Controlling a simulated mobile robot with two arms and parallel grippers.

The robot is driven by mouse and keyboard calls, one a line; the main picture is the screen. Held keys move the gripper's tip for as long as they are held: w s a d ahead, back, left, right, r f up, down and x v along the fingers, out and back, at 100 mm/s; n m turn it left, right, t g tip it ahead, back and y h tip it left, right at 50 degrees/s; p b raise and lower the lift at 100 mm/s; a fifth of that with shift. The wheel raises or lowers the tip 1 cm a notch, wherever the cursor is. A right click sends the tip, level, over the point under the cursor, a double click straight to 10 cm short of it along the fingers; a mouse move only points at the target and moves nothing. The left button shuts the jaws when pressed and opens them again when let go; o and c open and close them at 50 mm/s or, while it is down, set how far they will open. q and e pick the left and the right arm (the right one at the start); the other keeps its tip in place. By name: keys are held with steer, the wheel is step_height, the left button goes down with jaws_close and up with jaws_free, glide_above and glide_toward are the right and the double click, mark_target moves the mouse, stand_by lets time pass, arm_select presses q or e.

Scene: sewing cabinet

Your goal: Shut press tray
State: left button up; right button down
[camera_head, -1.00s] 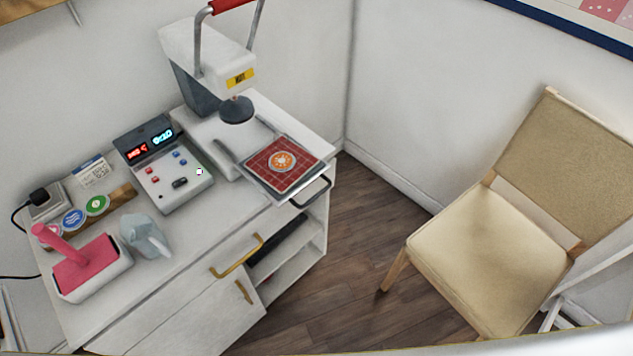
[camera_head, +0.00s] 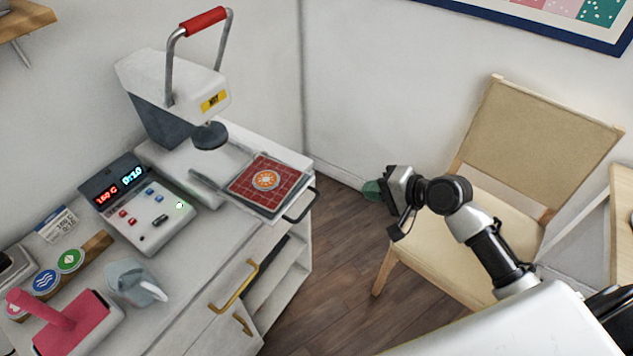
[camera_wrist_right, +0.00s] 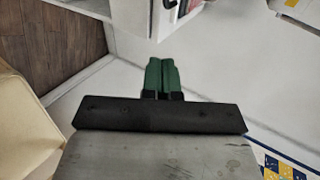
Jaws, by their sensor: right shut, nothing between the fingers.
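The press tray (camera_head: 247,206) is pulled out to the right of the heat press (camera_head: 180,90). The press's red-gripped lever (camera_head: 203,20) stands raised. My right gripper (camera_head: 371,190) is in the air to the right of the tray, apart from the handle. It is shut and empty; its green fingertips (camera_wrist_right: 162,75) are together in the right wrist view. My left gripper is not in view.
A control box with lit displays (camera_head: 140,205), a pink-handled tool (camera_head: 65,325) and a grey-blue object (camera_head: 132,282) stand on the white cabinet (camera_head: 215,245). A beige chair (camera_head: 530,150) is behind my right arm. Open floor (camera_head: 345,240) lies between cabinet and chair.

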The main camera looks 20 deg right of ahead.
mark_target(269, 155)
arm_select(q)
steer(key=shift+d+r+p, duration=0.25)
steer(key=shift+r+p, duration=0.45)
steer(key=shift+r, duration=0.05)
arm_select(e)
steer(key=w+r+x, duration=0.1)
steer(key=x, duration=1.2)
steer(key=shift+a+r, duration=0.2)
steer(key=shift+w+a, duration=0.1)
